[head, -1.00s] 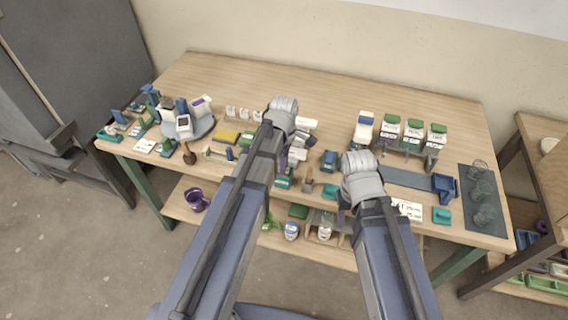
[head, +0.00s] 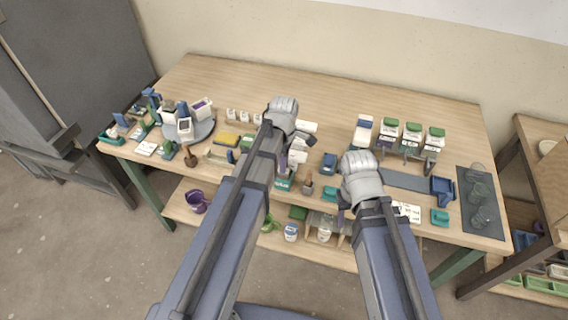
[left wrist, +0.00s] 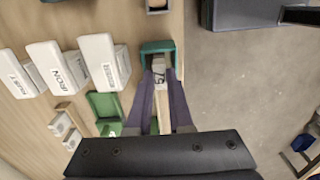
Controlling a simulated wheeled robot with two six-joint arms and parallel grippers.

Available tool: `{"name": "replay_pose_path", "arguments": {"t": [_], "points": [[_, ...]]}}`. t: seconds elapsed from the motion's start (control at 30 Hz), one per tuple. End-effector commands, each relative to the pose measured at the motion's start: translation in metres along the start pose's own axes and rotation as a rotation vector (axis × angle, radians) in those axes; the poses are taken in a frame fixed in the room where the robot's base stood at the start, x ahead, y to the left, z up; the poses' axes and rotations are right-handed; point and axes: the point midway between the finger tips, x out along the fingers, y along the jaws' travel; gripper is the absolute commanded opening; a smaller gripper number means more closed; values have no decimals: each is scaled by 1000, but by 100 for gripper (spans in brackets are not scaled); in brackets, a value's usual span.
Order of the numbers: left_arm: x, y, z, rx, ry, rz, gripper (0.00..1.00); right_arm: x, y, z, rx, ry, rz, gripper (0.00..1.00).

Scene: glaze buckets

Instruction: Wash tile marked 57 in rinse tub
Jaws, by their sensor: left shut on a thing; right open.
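The tile marked 57 (left wrist: 158,78) is pale with dark digits. My left gripper (left wrist: 161,92) is shut on it, with a purple finger on either side. The tile's far end is at the opening of a teal tub (left wrist: 157,46); I cannot tell how deep it reaches. The tub also shows in the head view (head: 285,184), at the table's front edge below my left wrist. No label on the tub is readable. My right gripper (head: 342,205) is open near the front edge, its fingertips largely hidden by my wrist.
White labelled blocks (left wrist: 72,68), one reading IRON, stand beside the tub with a green tray (left wrist: 104,105). A round grey stand (head: 201,130) holds items at the left. Glass jars (head: 480,193) stand on a dark mat at the right. The table's back middle is clear.

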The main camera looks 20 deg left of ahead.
Motion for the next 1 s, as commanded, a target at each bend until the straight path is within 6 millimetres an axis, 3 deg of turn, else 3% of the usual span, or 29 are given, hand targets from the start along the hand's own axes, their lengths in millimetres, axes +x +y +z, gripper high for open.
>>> {"name": "replay_pose_path", "arguments": {"t": [0.6,1.0], "points": [[-38,0,0,0,0,0,0,-38,4,2,0,0,0,50],[-38,0,0,0,0,0,0,-38,4,2,0,0,0,50]]}}
